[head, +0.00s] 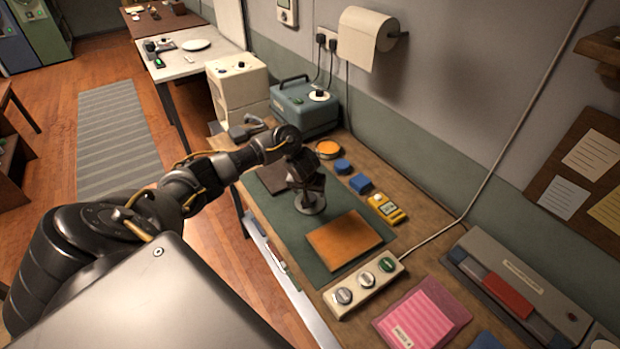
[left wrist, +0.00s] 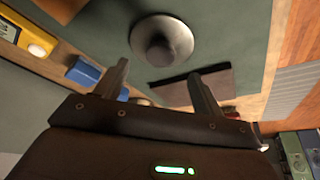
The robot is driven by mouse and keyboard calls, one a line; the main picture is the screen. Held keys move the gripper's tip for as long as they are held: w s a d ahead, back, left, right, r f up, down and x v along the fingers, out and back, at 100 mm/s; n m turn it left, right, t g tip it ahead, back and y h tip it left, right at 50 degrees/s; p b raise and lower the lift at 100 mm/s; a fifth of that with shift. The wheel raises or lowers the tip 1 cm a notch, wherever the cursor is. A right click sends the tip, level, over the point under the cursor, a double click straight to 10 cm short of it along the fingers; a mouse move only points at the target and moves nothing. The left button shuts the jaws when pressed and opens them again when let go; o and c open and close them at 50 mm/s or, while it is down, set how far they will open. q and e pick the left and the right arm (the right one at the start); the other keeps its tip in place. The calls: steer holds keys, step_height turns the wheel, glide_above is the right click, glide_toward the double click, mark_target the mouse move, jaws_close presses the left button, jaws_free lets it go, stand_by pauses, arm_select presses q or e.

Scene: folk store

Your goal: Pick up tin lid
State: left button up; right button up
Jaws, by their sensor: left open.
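A round grey metal piece with a raised knob in its middle, which looks like the tin lid (head: 311,208), lies on the dark green mat (head: 275,208) on the workbench. It also shows in the left wrist view (left wrist: 176,38), just beyond the fingertips. My left gripper (head: 305,184) hangs over it in the head view and hides part of it. In the left wrist view the two fingers of the gripper (left wrist: 158,70) stand apart with nothing between them. My right gripper is not in view.
An orange square sheet (head: 350,240) lies on the mat near the lid. Blue blocks (head: 360,183), a yellow device (head: 386,208) and a round orange-topped thing (head: 328,148) stand along the mat's wall side. A switch strip (head: 364,288) lies near the sheet.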

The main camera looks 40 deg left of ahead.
mark_target(310, 196)
arm_select(q)
steer(key=shift+b+x, duration=0.5)
steer(key=shift+x, duration=2.95)
steer(key=shift+w+a+r, duration=0.1)
steer(key=shift+w+a, duration=0.05)
steer(key=shift+c, duration=0.3)
steer(key=c, duration=1)
